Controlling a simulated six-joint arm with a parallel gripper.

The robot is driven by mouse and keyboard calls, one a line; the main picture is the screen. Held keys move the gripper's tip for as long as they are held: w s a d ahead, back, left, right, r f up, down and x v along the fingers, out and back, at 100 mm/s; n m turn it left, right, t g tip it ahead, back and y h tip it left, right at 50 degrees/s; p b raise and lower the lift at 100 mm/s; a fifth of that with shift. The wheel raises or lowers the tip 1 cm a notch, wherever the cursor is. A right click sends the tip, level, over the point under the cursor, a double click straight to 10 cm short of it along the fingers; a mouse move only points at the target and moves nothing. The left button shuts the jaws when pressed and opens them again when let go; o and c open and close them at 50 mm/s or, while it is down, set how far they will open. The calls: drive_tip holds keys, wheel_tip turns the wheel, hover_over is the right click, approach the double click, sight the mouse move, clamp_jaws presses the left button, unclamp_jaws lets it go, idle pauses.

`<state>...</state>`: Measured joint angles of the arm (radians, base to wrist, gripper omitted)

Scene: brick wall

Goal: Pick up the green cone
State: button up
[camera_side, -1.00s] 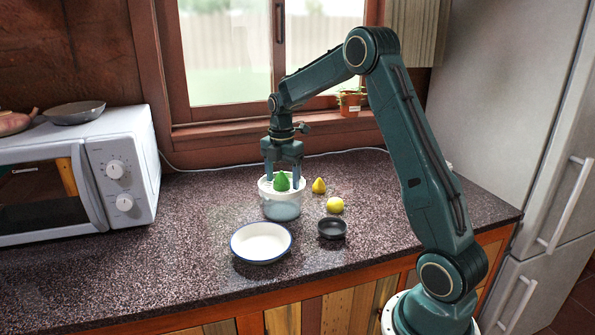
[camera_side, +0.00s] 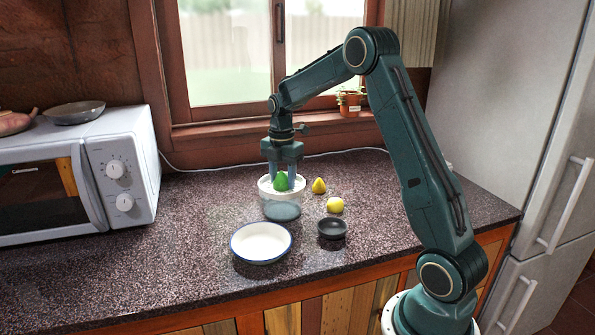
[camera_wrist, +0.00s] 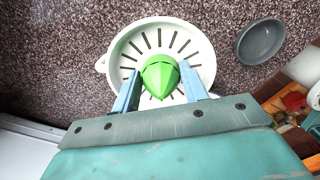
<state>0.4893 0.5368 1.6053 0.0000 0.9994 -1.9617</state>
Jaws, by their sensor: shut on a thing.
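The green cone (camera_side: 281,182) sits low in the white slotted strainer (camera_side: 283,196) on top of a clear bowl, in the side view. In the wrist view the green cone (camera_wrist: 160,76) stands over the slotted floor of the white strainer (camera_wrist: 203,52), its tip toward my gripper. My gripper (camera_side: 281,186) points straight down into the strainer. Its two pale blue fingers (camera_wrist: 159,88) are on either side of the cone, shut on it; the exact contact is hard to see.
A yellow cone (camera_side: 319,186) and a yellow ball (camera_side: 335,205) lie right of the strainer. A dark small bowl (camera_side: 332,229) and a white blue-rimmed dish (camera_side: 261,242) stand in front. A microwave (camera_side: 90,170) is at left. The counter between is clear.

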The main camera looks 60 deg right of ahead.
drive_tip(key=shift+r, duration=0.15)
wheel_tip(320, 180, up, 20)
idle(0.7)
idle(0.6)
